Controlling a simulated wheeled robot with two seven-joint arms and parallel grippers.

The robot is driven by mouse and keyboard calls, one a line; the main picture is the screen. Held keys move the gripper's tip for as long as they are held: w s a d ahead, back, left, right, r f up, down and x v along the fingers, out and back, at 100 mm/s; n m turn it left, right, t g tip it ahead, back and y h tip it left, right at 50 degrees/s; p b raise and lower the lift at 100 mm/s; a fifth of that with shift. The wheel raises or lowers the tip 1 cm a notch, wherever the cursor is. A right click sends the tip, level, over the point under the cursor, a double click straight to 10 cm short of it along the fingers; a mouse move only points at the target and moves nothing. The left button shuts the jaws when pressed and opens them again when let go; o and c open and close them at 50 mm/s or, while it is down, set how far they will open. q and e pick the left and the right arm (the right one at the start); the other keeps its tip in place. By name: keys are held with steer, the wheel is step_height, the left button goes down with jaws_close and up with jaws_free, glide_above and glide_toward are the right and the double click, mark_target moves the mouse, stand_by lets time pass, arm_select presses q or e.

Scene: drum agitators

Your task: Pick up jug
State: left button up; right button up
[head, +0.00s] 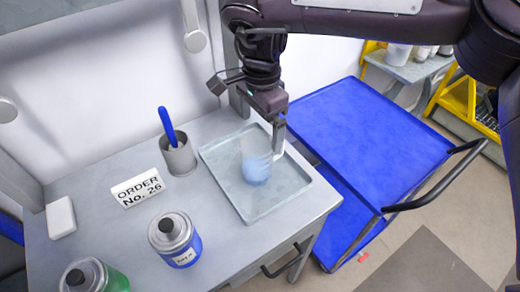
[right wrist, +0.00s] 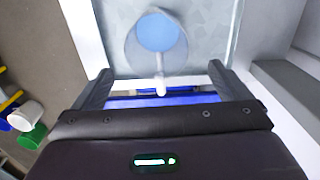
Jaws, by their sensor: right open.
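The jug (head: 256,170) is a clear vessel with blue contents, standing on a grey tray (head: 229,198) on the workbench. In the right wrist view the jug (right wrist: 157,34) shows from above at the top centre, with its pale handle pointing towards my gripper. My right gripper (head: 278,142) is at the jug's right side in the head view, above the tray. In the right wrist view the gripper (right wrist: 161,88) is open, with the handle end between its spread fingers and clear space on both sides. My left gripper is not in view.
A grey cup (head: 180,157) with a blue-handled tool stands left of the tray. An order sign (head: 138,190), a blue-labelled can (head: 176,243) and a green-labelled can (head: 90,277) are further left. A blue cart (head: 372,125) stands right of the bench.

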mark_target(260, 147)
steer(key=f, duration=0.1)
steer(key=s+f+p, duration=0.1)
steer(key=f, duration=0.1)
steer(key=shift+d+f+p, duration=0.1)
steer(key=shift+p, duration=0.2)
steer(key=f, duration=0.2)
steer(key=shift+w+f+p, duration=0.25)
steer(key=shift+f+p, duration=0.15)
steer(key=shift+f, duration=0.45)
steer(key=c, duration=0.7)
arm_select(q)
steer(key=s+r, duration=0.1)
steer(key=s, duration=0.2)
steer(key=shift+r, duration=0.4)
arm_select(e)
steer(key=c, duration=0.5)
